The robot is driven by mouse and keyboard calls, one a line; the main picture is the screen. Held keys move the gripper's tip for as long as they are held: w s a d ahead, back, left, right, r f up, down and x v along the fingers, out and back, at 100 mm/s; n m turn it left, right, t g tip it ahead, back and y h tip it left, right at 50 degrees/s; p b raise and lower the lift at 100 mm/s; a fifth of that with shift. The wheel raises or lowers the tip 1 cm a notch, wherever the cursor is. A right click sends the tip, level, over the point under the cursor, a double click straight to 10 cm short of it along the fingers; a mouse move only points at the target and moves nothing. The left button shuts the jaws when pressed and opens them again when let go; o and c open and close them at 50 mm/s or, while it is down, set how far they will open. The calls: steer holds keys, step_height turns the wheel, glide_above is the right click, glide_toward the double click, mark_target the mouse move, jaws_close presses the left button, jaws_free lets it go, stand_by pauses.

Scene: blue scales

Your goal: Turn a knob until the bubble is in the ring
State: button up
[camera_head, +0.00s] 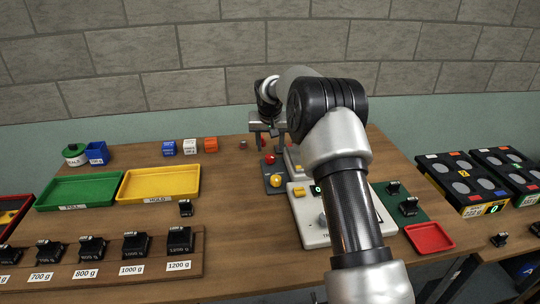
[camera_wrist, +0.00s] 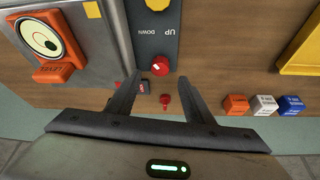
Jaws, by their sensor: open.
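In the wrist view a round pale vial (camera_wrist: 42,38) sits in an orange housing on a grey metal scale body (camera_wrist: 85,55). It has a dark ring, and a small dark-edged spot shows near its lower right; I cannot tell for sure whether that is the bubble within the ring. A dark panel (camera_wrist: 147,38) marked UP and DOWN carries a red knob (camera_wrist: 160,66) and a yellow knob (camera_wrist: 157,4). The panel also shows in the head view with the yellow knob (camera_head: 277,181). My gripper (camera_wrist: 158,82) is open, its fingers apart on either side of the red knob, with nothing between them gripped.
A second small red part (camera_wrist: 165,99) stands by the panel's end. Orange (camera_head: 210,144), white (camera_head: 190,146) and blue (camera_head: 169,148) blocks lie to the left. Green (camera_head: 80,191) and yellow (camera_head: 160,184) trays and a rack of weights (camera_head: 134,246) fill the left side. My arm hides part of the scale.

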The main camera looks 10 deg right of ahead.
mark_target(270, 156)
steer(key=x, duration=0.6)
steer(key=shift+w+f, duration=0.15)
steer(key=shift+f, duration=0.1)
